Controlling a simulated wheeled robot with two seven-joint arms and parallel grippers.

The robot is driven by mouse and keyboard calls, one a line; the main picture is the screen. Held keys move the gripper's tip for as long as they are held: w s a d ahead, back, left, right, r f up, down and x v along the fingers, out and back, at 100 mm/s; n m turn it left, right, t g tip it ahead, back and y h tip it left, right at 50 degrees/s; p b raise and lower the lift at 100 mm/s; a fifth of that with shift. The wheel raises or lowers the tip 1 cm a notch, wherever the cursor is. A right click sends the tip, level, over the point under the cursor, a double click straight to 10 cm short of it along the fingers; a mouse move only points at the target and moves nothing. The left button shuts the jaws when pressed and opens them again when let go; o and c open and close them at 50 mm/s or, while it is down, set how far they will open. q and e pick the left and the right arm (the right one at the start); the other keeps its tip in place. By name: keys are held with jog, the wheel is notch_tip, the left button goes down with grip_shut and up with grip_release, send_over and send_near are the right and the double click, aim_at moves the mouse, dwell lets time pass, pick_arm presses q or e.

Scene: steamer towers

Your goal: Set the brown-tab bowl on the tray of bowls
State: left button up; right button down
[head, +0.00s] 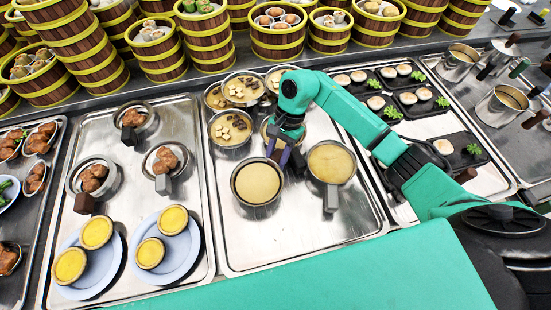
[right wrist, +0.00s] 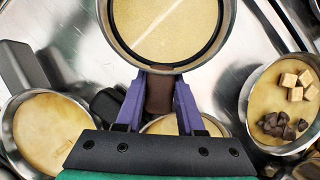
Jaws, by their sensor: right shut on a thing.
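The brown-tab bowl (head: 256,184), round and full of pale yellow soup, is over the front part of the metal tray of bowls (head: 300,228) in the head view. It fills the top middle of the right wrist view (right wrist: 165,30). My right gripper (head: 285,153) is shut on its brown tab (right wrist: 160,95), with a purple finger on each side. The bowl looks level; I cannot tell whether its base touches the tray. My left gripper is not in view.
A grey-tab soup bowl (head: 331,164) stands close to the right. The tray's front is bare. Egg tarts on blue plates (head: 85,274) lie left; steamer towers (head: 90,60) stand at the back.

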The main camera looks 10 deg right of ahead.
jog(key=shift+r, duration=0.1)
jog(key=shift+f+b, duration=0.5)
dwell(0.4)
jog(key=shift+c, duration=2.2)
grip_release()
jog(key=b+v, duration=0.3)
jog(key=v, duration=1.1)
jog(key=shift+r, duration=0.3)
